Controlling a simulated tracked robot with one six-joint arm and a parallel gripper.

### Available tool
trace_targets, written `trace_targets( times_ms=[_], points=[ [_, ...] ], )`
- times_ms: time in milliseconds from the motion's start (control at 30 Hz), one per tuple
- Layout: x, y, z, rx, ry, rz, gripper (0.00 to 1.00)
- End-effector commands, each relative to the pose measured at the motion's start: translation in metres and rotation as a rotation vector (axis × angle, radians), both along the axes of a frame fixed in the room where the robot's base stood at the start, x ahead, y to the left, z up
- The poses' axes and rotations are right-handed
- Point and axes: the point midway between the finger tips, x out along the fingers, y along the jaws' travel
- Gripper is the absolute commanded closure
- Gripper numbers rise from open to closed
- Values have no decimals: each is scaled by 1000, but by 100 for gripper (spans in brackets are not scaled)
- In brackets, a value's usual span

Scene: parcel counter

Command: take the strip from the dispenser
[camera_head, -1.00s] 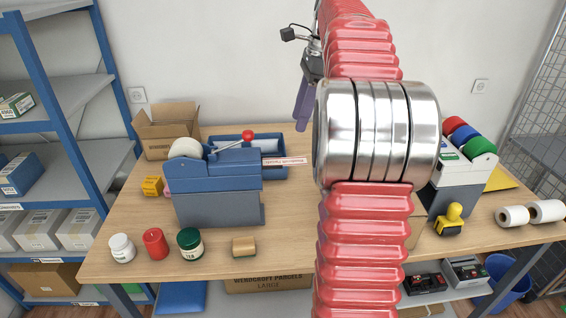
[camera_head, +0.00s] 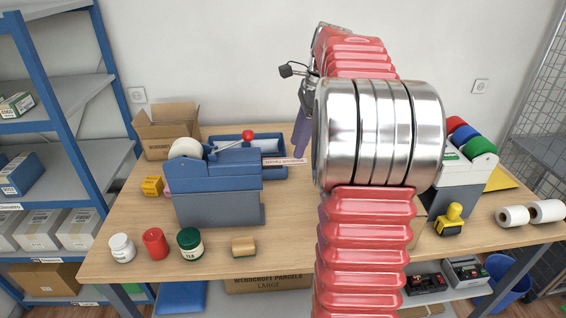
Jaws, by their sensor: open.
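The dispenser (camera_head: 220,190) is a blue and grey machine with a white roll and a red-knobbed lever, standing on the left half of the counter. A white strip (camera_head: 285,162) with red print sticks out from its right side, its far end near my arm. My gripper (camera_head: 300,140) shows only in part as a purple finger, just above and beside the strip's outer end. My red and steel arm hides the rest of the gripper. The strip lies apart from any visible grip, though whether the finger touches it cannot be told.
A blue tray (camera_head: 232,140) and an open cardboard box (camera_head: 167,131) stand behind the dispenser. Several jars and a tan block (camera_head: 243,246) lie in front. On the right are a second machine with coloured rolls (camera_head: 463,172), a yellow stamp (camera_head: 450,219) and white rolls (camera_head: 513,216).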

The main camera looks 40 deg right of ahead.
Motion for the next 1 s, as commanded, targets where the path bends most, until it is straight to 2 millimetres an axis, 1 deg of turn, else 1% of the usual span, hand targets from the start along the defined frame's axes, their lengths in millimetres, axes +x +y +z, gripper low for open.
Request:
trace_targets(
  times_ms=[300,500,867,1000],
  points=[
    [3,5,-26,1,2,0,58],
    [4,7,-37,1,1,-1,58],
    [5,8,-39,1,1,0,58],
    [5,8,-39,1,1,0,67]
  ],
)
